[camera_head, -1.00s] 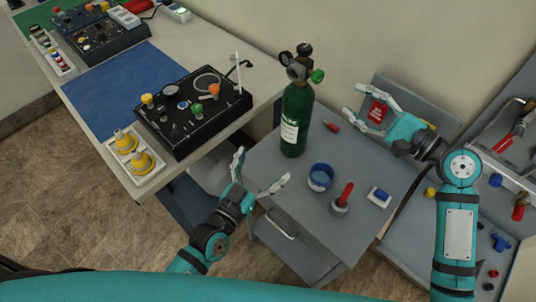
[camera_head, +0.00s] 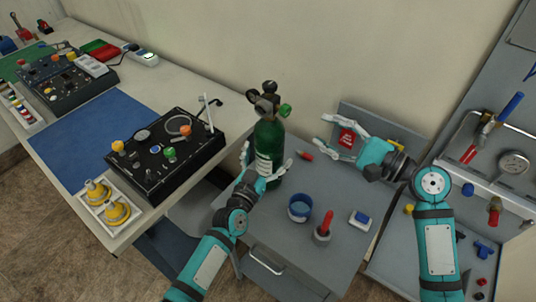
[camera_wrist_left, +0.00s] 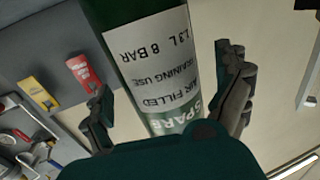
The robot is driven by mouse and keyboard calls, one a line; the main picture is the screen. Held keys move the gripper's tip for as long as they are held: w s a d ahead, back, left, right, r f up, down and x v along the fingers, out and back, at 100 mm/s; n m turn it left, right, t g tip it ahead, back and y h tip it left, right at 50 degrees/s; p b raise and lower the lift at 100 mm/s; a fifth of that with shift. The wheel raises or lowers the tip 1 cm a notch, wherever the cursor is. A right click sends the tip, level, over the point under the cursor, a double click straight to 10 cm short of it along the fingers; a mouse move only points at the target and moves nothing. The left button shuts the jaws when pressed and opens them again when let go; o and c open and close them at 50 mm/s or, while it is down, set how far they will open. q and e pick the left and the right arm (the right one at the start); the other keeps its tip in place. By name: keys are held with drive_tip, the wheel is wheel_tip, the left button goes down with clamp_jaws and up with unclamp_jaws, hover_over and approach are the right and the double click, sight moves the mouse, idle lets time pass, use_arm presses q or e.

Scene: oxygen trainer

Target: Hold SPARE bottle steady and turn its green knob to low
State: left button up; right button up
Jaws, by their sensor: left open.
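The green SPARE bottle (camera_head: 269,140) stands upright on the grey cabinet top, with a black valve head and a green knob (camera_head: 285,110) on its right side. My left gripper (camera_head: 266,163) is open, with its fingers on either side of the bottle's lower body. My right gripper (camera_head: 328,132) is open and empty, to the right of the bottle and apart from the knob.
A black control panel (camera_head: 166,152) lies on the left bench. A tool board stands at right.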

use_arm(q)
drive_tip(key=shift+w+d, duration=0.15)
drive_tip(key=shift+w, duration=0.25)
